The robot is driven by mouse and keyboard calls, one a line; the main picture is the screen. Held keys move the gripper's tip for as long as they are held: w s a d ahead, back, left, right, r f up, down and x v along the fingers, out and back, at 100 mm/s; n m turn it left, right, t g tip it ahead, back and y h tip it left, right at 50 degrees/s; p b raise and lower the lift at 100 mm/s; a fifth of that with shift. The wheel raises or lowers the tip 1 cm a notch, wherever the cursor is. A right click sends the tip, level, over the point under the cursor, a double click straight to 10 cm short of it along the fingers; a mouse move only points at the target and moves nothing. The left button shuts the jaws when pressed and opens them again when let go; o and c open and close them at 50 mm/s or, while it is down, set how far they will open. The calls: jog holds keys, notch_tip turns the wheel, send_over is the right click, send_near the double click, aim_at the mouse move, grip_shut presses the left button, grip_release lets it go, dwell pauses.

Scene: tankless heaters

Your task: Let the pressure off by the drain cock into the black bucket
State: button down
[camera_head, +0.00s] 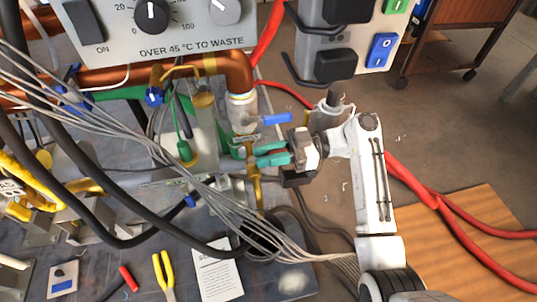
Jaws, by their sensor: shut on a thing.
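The brass drain cock (255,183) hangs below the grey fitting at the lower end of the copper pipe, with its narrow outlet pointing down. My gripper (254,154) reaches in from the right. Its green fingers are shut at the top of the drain cock; the exact part between them is largely hidden. A blue lever (276,119) sticks out to the right just above my fingers. A dark round shape (257,238) lies below the outlet, partly behind grey cables. It may be the black bucket, but I cannot see its inside or any water.
Grey wires (190,180) and thick black cables cross the view left of my gripper. A panel (165,30) with dials hangs above the copper pipe (110,78). A switch box (340,45) hangs above my arm. Red hoses (430,198) run along the floor at right.

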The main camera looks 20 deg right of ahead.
jog(key=shift+r, duration=0.1)
jog(key=c, duration=1)
grip_release()
jog(key=shift+d, duration=0.1)
jog(key=s+d+p, duration=0.1)
jog(key=d+p, duration=0.1)
jog(key=d, duration=0.8)
jog(key=shift+s+d, duration=0.25)
